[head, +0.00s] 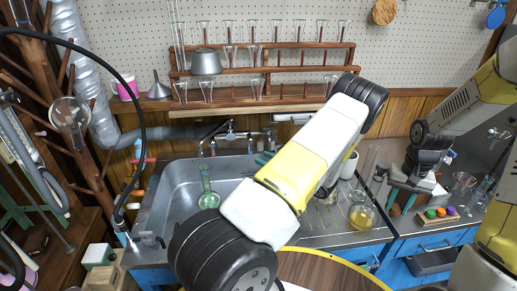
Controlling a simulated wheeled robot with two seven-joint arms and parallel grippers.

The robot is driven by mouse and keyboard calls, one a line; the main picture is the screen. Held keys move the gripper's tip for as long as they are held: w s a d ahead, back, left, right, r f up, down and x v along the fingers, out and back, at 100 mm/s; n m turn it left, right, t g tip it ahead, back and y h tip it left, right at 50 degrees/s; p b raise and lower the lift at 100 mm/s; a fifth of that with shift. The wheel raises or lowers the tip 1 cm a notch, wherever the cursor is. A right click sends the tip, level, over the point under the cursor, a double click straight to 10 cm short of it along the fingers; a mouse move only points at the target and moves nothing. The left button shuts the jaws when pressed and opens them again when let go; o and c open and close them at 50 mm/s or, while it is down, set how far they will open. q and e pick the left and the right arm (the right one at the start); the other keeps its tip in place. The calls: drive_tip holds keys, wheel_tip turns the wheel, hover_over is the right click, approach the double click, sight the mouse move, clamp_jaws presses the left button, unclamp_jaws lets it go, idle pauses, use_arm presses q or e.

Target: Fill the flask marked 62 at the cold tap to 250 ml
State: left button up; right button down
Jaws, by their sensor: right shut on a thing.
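A green-tinted long-necked glass flask (208,200) stands in the left part of the steel sink (172,213). I cannot read any mark on it, nor tell its fill level. The tap (230,135) is on the wall behind the sink, and my left arm hides the sink's right part. My left gripper is not clearly visible behind that arm. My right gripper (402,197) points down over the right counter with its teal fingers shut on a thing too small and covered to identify. It is well to the right of the sink.
A wooden shelf (262,72) of glassware hangs behind. A wooden peg stand (65,100) is at left. A round wooden table (330,272) is in front.

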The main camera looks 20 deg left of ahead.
sight(250, 146)
use_arm(q)
wheel_tip(250, 146, down, 3)
drive_tip(key=w+d+m+t, duration=0.2)
drive_tip(key=w+m+t, duration=0.1)
drive_tip(key=x, duration=1.2)
drive_tip(key=shift+f, duration=0.2)
drive_tip(key=shift+s, duration=0.1)
clamp_jaws()
